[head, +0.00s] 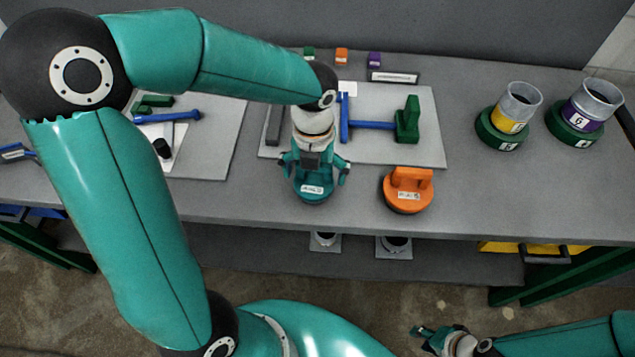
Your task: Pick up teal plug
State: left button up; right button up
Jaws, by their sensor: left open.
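The teal plug (310,193) stands on the grey bench near its front edge, a round piece with a white label on its front. My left gripper (314,172) is directly over it, pointing down, with its teal fingers spread to either side of the plug. The gripper hides most of the plug's upper part, and I cannot tell whether the fingers touch it. My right gripper (428,338) is low at the bottom right, in front of the bench and away from the plug. Its jaw opening is too small to make out.
An orange plug (407,190) stands just right of the teal one. Behind are a light board (425,150) with a green-and-blue tool (405,122) and another board (215,145) at left. Two grey duct collars (521,100) (596,98) stand on green bases at right.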

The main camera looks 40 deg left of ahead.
pick_arm(q)
jog(key=c, duration=1.3)
jog(key=shift+r, duration=0.15)
